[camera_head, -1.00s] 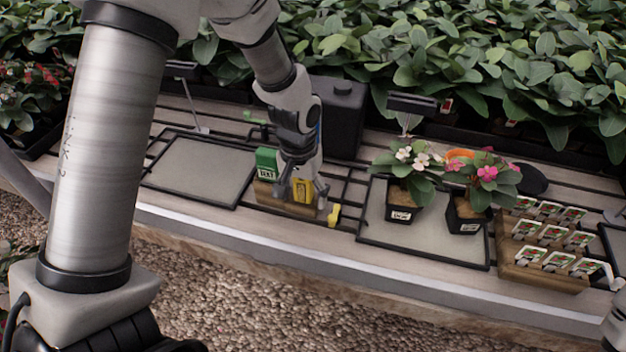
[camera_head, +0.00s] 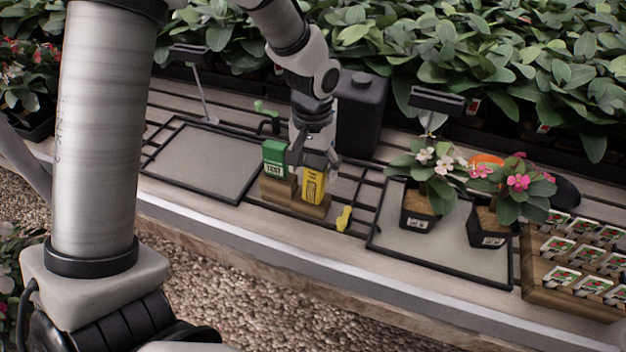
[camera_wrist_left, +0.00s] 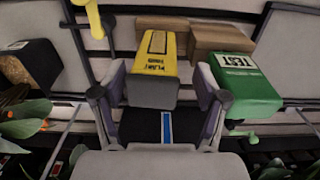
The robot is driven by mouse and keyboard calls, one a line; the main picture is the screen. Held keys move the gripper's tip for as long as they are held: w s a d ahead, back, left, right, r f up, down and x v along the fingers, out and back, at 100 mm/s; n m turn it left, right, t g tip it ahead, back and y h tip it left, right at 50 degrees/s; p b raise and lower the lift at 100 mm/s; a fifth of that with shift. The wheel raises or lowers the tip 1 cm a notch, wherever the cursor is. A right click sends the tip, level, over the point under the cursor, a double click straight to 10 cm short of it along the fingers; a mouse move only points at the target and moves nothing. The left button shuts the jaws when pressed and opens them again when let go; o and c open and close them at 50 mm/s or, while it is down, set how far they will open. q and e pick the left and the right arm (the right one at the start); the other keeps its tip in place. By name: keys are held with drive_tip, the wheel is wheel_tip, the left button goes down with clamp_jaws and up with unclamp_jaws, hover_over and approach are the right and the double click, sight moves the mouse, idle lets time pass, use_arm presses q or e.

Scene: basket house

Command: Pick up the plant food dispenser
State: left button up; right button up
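The plant food dispenser is a yellow box-like bottle (camera_head: 313,187) with a dark label in the wooden holder (camera_head: 284,199). In the left wrist view the yellow dispenser (camera_wrist_left: 160,62) reads PLANT and has a grey end facing me. My left gripper (camera_head: 314,156) is over it from above and behind. In the wrist view its two fingers (camera_wrist_left: 160,88) are spread on either side of the dispenser's grey end, with a visible gap on the right side. The left finger is close to it; contact cannot be told. My right gripper is not in view.
A green TEST box (camera_head: 276,157) stands close beside the dispenser, left in the head view. A dark canister (camera_head: 362,115) is behind. A yellow tool (camera_head: 344,218) lies to the right. Potted flowers (camera_head: 420,205) stand on a tray farther right. The left tray (camera_head: 205,162) is empty.

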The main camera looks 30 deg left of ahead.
sight(312, 164)
use_arm(q)
drive_tip(key=c, duration=1.3)
drive_tip(key=shift+o, duration=0.2)
drive_tip(key=shift+r, duration=0.45)
drive_tip(key=r, duration=0.2)
drive_tip(key=shift+s+d+r, duration=0.2)
drive_tip(key=shift+s+r, duration=0.2)
drive_tip(key=s+d, duration=0.3)
drive_tip(key=s, duration=0.3)
drive_tip(key=s+d+r, duration=0.1)
drive_tip(key=s+d, duration=0.2)
drive_tip(key=s, duration=0.4)
drive_tip(key=shift+s+d+r+p, duration=0.15)
drive_tip(key=shift+s+d+p, duration=0.1)
drive_tip(key=shift+d+p, duration=0.1)
drive_tip(key=o, duration=0.4)
drive_tip(key=shift+c, duration=0.5)
